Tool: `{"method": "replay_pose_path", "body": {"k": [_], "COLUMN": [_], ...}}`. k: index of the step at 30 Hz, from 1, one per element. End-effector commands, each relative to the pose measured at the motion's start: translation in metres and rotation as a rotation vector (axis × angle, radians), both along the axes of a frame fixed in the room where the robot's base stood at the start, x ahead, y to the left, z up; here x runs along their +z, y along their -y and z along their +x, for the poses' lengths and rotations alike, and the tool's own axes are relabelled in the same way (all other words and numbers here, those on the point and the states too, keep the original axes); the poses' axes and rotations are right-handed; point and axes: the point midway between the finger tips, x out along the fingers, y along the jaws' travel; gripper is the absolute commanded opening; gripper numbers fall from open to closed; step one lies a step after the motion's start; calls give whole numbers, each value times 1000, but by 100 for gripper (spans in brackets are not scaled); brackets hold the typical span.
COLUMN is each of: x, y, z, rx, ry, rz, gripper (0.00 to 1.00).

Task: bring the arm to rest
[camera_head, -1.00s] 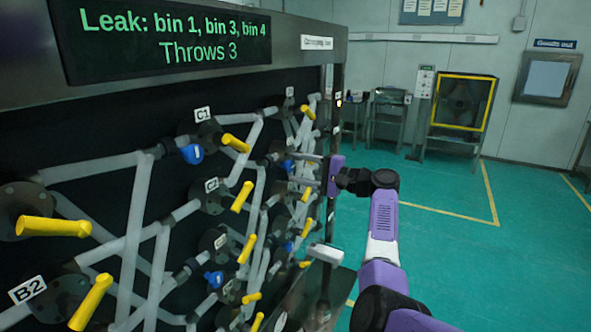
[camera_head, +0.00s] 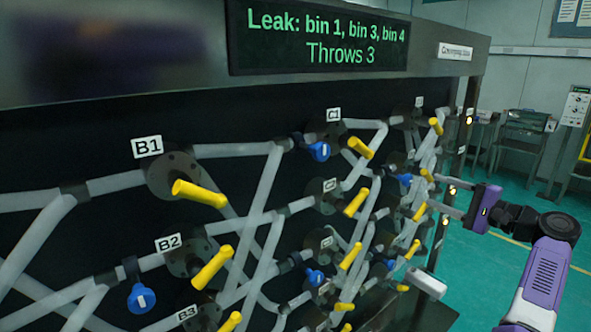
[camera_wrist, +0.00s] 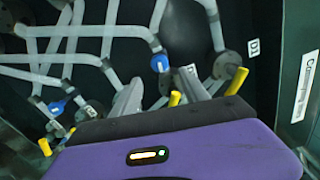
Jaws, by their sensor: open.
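My gripper (camera_head: 438,192) is at the right end of the pipe panel, with its purple body to the right and its two fingers pointing left toward the pipes. In the wrist view the fingers (camera_wrist: 160,80) are apart, with nothing seen held between them. Yellow handles show near the fingertips, one of them close to the right finger (camera_wrist: 235,82). I cannot tell whether the fingers touch anything. My purple arm reaches in from the lower right of the head view.
The black panel carries grey pipes, yellow handles (camera_head: 200,193) and blue valves (camera_head: 141,298). A display (camera_head: 320,40) reads "Leak: bin 1, bin 3, bin 4" and "Throws 3". A white box (camera_head: 426,284) juts out low at the panel's right. Open green floor (camera_head: 470,270) lies right of the panel.

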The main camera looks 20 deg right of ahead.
Motion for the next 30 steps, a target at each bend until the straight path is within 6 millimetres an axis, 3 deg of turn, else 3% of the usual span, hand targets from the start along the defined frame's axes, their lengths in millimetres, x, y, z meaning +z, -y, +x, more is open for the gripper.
{"method": "replay_pose_path", "body": {"k": [6, 12, 14, 18, 22, 26, 30], "x": [3, 23, 19, -9, -40, -75, -111], "y": [8, 55, 68, 83, 81, 65, 33], "z": [2, -1, -7, -23, -38, -57, -82], "rx": [-33, -249, -328, -483, -584, -659, -708], "ry": [17, 47, 36, -17, -73, -133, -185], "rz": [-27, -174, -237, -390, -530, -696, -891], "gripper": [53, 53, 53, 53, 53, 53, 53]}}
